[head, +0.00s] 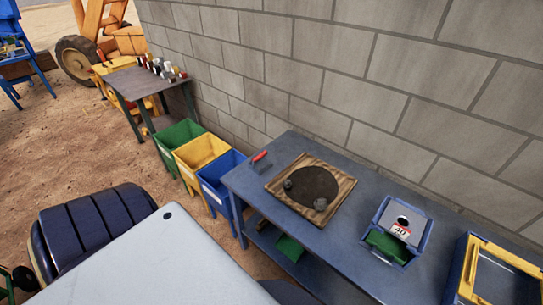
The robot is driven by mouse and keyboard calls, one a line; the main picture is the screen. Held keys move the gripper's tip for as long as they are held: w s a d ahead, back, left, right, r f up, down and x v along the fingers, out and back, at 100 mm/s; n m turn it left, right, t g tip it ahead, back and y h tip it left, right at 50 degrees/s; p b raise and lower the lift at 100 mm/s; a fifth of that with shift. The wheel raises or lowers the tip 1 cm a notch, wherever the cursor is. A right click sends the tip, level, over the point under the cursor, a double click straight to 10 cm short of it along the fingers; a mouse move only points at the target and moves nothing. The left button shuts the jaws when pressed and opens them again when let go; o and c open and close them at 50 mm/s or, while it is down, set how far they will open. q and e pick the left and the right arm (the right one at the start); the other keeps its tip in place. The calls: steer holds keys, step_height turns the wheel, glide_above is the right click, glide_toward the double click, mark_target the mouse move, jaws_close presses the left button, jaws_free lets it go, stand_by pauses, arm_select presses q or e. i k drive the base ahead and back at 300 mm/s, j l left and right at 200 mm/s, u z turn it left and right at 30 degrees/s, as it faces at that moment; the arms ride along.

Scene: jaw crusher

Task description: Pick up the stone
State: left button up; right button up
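Two small grey stones, the left one (288,184) and the right one (321,204), lie on a dark round surface (312,184) within a square wooden frame (333,212). The frame rests on the blue-grey table (262,200) beside the block wall. I cannot tell which stone the task means. Neither of my grippers can be made out in the head view, so I cannot tell how they stand relative to the stones.
A red-handled tool (259,157) lies left of the frame. A blue box with a numbered label (397,231) and a yellow-edged frame (500,268) stand to the right. Green (176,140), yellow (199,155) and blue (218,175) bins stand left of the table.

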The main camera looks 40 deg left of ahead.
mark_target(287, 184)
steer(key=i+u, duration=0.1)
steer(key=u, duration=1.4)
